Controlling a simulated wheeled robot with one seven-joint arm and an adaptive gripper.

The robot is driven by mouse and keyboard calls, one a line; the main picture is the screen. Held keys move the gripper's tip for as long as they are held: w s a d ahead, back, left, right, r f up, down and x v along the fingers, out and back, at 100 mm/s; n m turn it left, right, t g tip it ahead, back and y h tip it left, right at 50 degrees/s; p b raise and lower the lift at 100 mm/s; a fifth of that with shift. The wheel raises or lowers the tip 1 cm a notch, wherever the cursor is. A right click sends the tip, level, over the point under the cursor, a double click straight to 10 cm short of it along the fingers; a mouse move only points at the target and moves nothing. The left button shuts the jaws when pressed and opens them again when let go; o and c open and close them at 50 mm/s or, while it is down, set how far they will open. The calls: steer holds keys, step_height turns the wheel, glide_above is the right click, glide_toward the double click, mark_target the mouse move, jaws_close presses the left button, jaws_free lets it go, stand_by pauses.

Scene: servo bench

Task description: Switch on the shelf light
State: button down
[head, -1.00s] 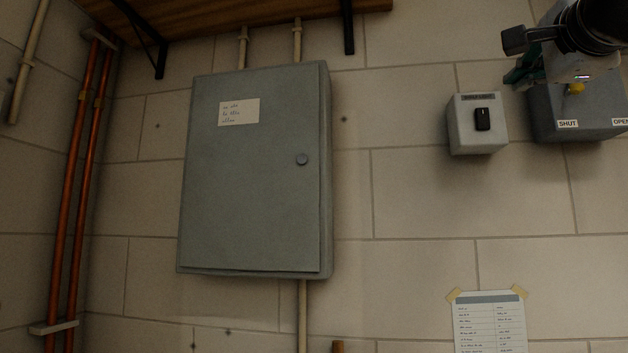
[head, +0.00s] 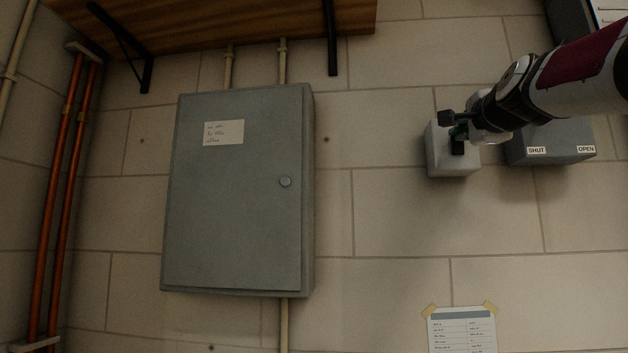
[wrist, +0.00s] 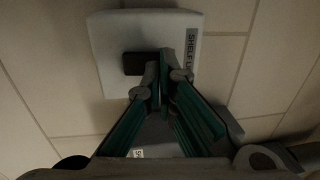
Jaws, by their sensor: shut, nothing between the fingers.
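The shelf light switch box (head: 436,160) is a pale grey box on the wall at the right in the head view. It also shows in the wrist view (wrist: 109,34), with a label (wrist: 192,50) reading "SHELF L", the rest hidden. Its black rocker (wrist: 137,64) is partly covered by my fingertips. My gripper (head: 458,132) is in front of the box, shut and empty. In the wrist view its fingertips (wrist: 160,66) lie over the right end of the rocker. I cannot tell whether they touch it. Whether the rocker is on or off cannot be made out.
Right of the switch stands a grey box (head: 550,145) marked SHUT and OPEN, partly behind my arm. A grey cabinet (head: 235,210) hangs at left under a wooden shelf (head: 230,22). A paper list (head: 462,332) is taped below. The wall between is clear.

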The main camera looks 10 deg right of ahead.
steer(key=shift+w+d, duration=0.1)
steer(key=shift+w, duration=0.2)
steer(key=shift+w+r, duration=0.15)
steer(key=shift+w, duration=0.2)
steer(key=shift+d, duration=0.1)
